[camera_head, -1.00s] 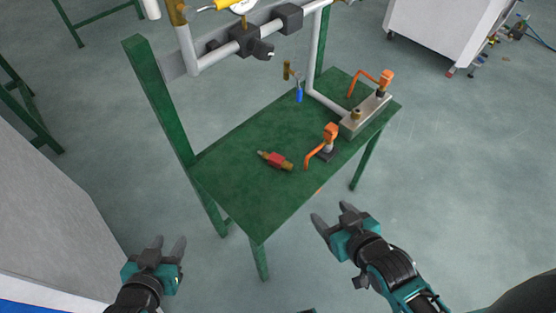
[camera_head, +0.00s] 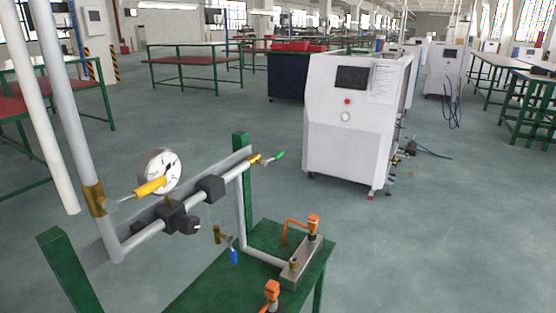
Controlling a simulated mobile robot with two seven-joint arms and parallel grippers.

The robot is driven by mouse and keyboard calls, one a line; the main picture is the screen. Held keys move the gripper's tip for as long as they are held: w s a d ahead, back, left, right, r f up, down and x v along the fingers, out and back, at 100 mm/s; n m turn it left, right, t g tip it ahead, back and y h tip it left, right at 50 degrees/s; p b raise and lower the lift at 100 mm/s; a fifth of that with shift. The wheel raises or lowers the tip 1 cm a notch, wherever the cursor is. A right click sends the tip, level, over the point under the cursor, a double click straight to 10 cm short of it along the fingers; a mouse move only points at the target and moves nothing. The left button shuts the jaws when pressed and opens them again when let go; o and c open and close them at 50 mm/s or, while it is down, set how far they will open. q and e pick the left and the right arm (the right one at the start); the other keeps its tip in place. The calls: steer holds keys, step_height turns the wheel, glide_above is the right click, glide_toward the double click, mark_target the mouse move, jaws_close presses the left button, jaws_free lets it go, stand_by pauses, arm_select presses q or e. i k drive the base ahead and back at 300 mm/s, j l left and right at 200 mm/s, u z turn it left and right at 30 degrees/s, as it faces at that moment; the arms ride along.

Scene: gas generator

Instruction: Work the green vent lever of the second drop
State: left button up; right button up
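A small green lever (camera_head: 278,155) sits on a brass valve (camera_head: 256,159) at the far right end of the grey horizontal pipe (camera_head: 146,234). It is near the top of a green post (camera_head: 241,142). A yellow lever (camera_head: 150,187) is at the left end of the pipe, by a round white gauge (camera_head: 160,171). A blue lever (camera_head: 234,257) hangs from a brass valve below the pipe. I cannot tell which drop is the second. Neither of my grippers is in view.
The green bench (camera_head: 200,290) carries a metal block (camera_head: 301,265) and orange-handled valves (camera_head: 272,290). Vertical pipes (camera_head: 75,130) rise at the left. A white cabinet (camera_head: 345,135) stands behind on wheels.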

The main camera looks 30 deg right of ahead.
mark_target(274, 158)
steer(key=z, duration=1.1)
steer(key=i+l+z, duration=0.1)
steer(key=l, duration=0.3)
steer(key=l+z, duration=0.15)
steer(key=l, duration=0.2)
steer(key=i+l, duration=0.65)
steer(key=l, duration=0.15)
steer(key=i+l+z, duration=0.25)
steer(key=i, duration=0.35)
steer(key=i+z, duration=0.25)
steer(key=i, duration=0.3)
steer(key=i+u, duration=0.15)
steer(key=i, duration=0.3)
steer(key=i+l+u, duration=0.15)
steer(key=i, duration=0.25)
steer(key=i+l+u, duration=0.15)
steer(key=i, duration=0.3)
steer(key=i+u, duration=0.2)
steer(key=u, duration=0.25)
steer(key=i+u, duration=0.25)
steer(key=u, duration=0.15)
steer(key=i+l+u, duration=0.1)
steer(key=u, duration=0.35)
steer(key=i+u, duration=0.15)
steer(key=u, duration=0.3)
steer(key=i+l+u, duration=0.15)
steer(key=u, duration=0.35)
steer(key=i+l+u, duration=0.15)
steer(key=u, duration=0.3)
